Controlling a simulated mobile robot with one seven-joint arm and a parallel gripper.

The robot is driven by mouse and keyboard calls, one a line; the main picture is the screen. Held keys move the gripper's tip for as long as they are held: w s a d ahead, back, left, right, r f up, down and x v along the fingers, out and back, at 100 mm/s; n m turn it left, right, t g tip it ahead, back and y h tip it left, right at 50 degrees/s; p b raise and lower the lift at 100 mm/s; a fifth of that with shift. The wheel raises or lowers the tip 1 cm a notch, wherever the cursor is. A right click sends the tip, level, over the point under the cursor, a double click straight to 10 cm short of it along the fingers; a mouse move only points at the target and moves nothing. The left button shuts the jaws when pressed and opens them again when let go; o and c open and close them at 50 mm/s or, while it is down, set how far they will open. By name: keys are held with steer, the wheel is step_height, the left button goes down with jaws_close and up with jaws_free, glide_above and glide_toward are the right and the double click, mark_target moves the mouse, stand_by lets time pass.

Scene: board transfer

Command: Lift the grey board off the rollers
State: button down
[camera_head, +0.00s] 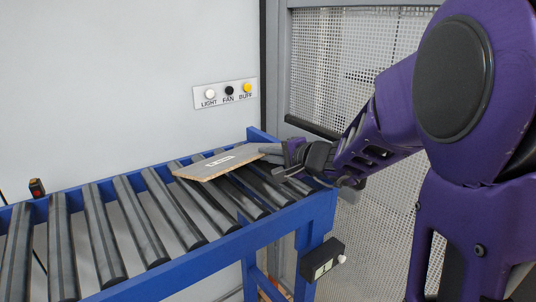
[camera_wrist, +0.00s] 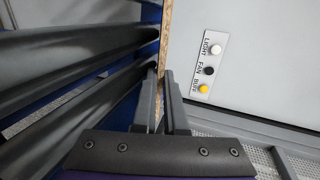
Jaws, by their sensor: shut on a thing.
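My gripper (camera_head: 272,150) comes from the right and is shut on the board's right side. In the wrist view the board shows nearly edge-on as a thin speckled brown strip (camera_wrist: 166,28), running down to my gripper's fingertips (camera_wrist: 160,74).
The conveyor's blue frame (camera_head: 215,248) surrounds the rollers, with a dark switch box (camera_head: 322,260) on its near side. The wall behind carries a LIGHT, FAN, BUFF button panel (camera_head: 225,94). A mesh screen (camera_head: 345,60) stands behind my arm. The left rollers are bare.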

steer(key=shift+r, duration=0.15)
stand_by(0.3)
step_height(320, 180, up, 3)
steer(key=shift+f+p, duration=0.1)
steer(key=shift+p, duration=0.25)
stand_by(0.3)
step_height(320, 180, up, 3)
steer(key=t+y, duration=0.2)
steer(key=shift+t+b, duration=0.35)
steer(key=shift+t, duration=0.05)
